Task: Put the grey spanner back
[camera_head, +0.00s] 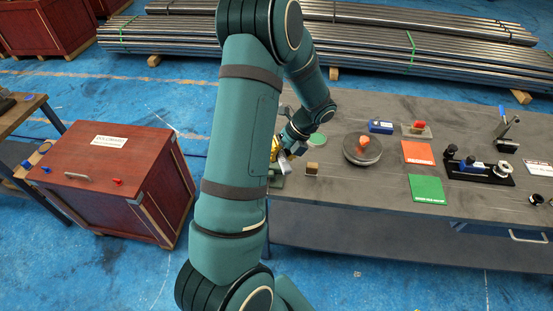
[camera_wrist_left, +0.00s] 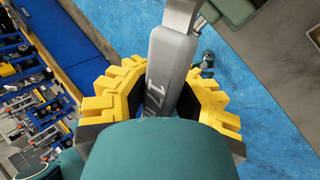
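My left gripper (camera_head: 276,150) is at the left end of the grey workbench (camera_head: 350,195). In the wrist view its yellow fingers (camera_wrist_left: 165,88) lie on both sides of the spanner's handle and are shut on it. The spanner's far end runs out of the top of that view. In the head view the spanner is too small and too covered to make out surely.
Red (camera_head: 418,153) and green (camera_head: 427,189) mats lie further right. A red crate (camera_head: 110,175) stands left, across a floor gap.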

